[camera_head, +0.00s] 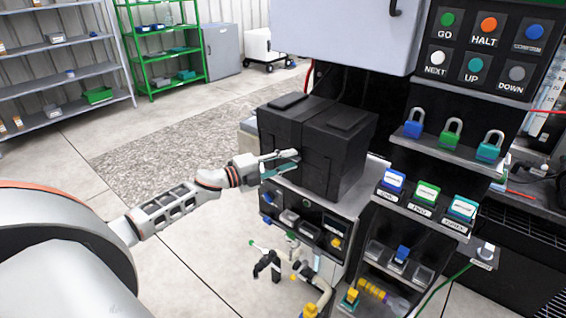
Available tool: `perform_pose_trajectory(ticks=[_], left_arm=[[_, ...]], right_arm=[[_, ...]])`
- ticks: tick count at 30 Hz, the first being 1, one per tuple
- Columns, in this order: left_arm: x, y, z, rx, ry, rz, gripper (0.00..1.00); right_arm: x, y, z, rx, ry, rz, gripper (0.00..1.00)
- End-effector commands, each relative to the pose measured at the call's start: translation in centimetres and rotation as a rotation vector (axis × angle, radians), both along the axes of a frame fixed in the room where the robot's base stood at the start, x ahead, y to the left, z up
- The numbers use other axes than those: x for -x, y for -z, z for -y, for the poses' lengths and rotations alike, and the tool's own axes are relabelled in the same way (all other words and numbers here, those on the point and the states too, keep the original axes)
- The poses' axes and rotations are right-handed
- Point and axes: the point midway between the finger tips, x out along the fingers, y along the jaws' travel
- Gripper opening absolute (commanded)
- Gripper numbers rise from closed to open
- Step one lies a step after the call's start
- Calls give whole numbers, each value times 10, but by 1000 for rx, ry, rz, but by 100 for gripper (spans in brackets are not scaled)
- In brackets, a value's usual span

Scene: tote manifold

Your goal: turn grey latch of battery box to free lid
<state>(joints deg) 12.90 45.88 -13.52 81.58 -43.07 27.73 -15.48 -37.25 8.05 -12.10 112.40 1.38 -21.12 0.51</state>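The black battery box (338,150) sits on a grey ledge of the machine, right of the picture's middle. Its lid (318,112) lies flat on top and looks closed. My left gripper (290,162) is at the lower left side of the box, its fingers reaching right towards the box wall. The fingers look a little apart, with a teal part between or beside them. I cannot tell whether they touch the box. The grey latch cannot be made out; the gripper may hide it. My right gripper is not in view.
Below the box is a panel with buttons and switches (305,222). A grey cabinet (345,30) overhangs behind the box. Shelves (60,70) stand far left. The floor left of the machine is free.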

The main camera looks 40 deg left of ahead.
Motion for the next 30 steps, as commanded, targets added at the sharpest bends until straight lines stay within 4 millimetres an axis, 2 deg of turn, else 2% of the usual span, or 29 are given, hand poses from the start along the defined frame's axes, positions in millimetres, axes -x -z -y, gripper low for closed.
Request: perform_pose_trajectory(ticks=[5,21,30], left_arm=[[12,1,-6,0,0,-2,27],[87,1,-44,-2,1,-4,27],[106,0,-54,-1,1,0,27]], right_arm=[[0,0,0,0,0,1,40],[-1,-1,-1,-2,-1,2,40],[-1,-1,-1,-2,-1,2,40]])
